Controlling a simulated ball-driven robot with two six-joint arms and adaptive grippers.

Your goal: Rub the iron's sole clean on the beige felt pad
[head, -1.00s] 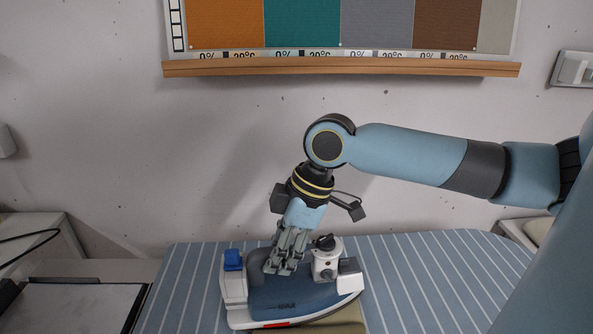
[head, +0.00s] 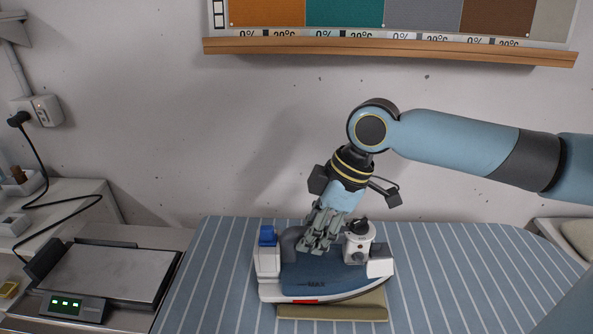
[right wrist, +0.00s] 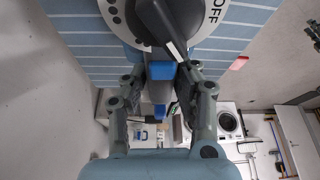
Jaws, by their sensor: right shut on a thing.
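The iron (head: 325,280) has a blue and white body, a blue part at its left end and a white dial unit with a black knob. It stands over the beige felt pad (head: 345,312), whose front edge shows below it. The sole is hidden, and I cannot tell whether it touches the pad. My right gripper (head: 315,244) is shut on the iron's handle from above. In the right wrist view the dial (right wrist: 180,22) with "OFF" lies just beyond the fingers (right wrist: 160,95). My left gripper is not in view.
The striped ironing board (head: 455,280) has free room right of the iron. At left are a flat plate device (head: 105,270) with a lit green display, and a black cable running to a wall socket (head: 40,110). A wooden ledge (head: 390,50) with colour swatches hangs above.

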